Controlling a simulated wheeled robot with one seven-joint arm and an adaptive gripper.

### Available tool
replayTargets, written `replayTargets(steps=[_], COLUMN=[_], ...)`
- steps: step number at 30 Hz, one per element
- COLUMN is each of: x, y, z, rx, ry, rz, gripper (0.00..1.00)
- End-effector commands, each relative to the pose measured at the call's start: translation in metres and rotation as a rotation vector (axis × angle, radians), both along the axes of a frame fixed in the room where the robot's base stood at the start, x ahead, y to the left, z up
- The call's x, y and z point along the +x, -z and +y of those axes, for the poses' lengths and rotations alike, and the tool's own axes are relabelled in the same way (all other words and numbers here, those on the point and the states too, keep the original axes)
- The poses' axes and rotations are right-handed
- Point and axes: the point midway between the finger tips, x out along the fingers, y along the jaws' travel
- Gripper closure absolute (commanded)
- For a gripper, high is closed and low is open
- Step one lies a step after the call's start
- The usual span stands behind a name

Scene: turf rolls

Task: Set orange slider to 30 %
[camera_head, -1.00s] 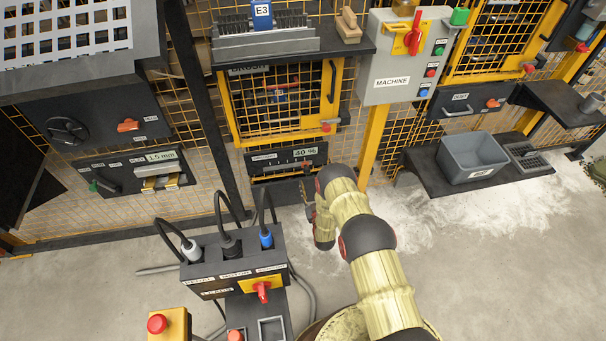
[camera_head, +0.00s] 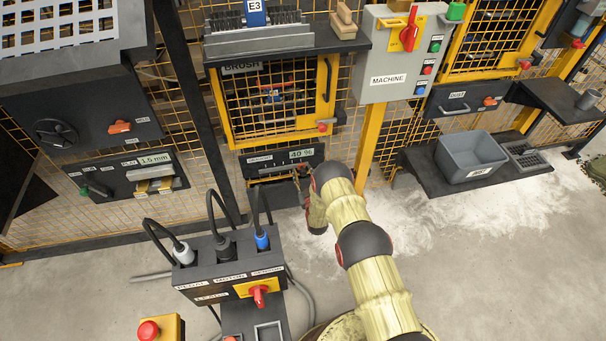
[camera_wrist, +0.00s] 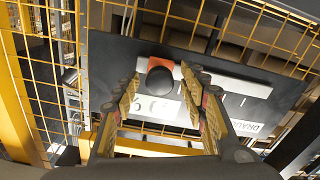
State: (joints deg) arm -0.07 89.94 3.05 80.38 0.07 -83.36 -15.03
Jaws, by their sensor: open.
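The orange slider (camera_wrist: 162,68) has a round black knob (camera_wrist: 160,81) and sits on a pale scale strip of a dark panel in the wrist view. My gripper (camera_wrist: 163,88) is open, with one finger on each side of the knob. I cannot tell whether either finger touches it. In the head view the panel (camera_head: 259,169) is under the brush cage, and its display (camera_head: 301,153) reads 40 %. My gripper (camera_head: 302,183) is at the panel's lower right there, and the slider is not clear.
The yellow-framed brush cage (camera_head: 235,120) is just above the panel, with a yellow post (camera_head: 371,145) to its right. A plug box (camera_head: 228,266) with cables stands in front on the left. A grey bin (camera_head: 470,155) sits on a low shelf at right.

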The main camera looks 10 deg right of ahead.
Motion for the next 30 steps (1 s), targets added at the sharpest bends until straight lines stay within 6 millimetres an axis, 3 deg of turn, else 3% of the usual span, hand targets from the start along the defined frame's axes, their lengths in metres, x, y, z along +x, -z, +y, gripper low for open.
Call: replayTargets(steps=[23,30], x=[-0.0001,-0.0002], y=[0.0000,0.0000], z=[0.0000,0.0000], rx=[0.000,0.000], ry=[0.000,0.000], rz=[0.000,0.000], gripper=[1.00,1.00])
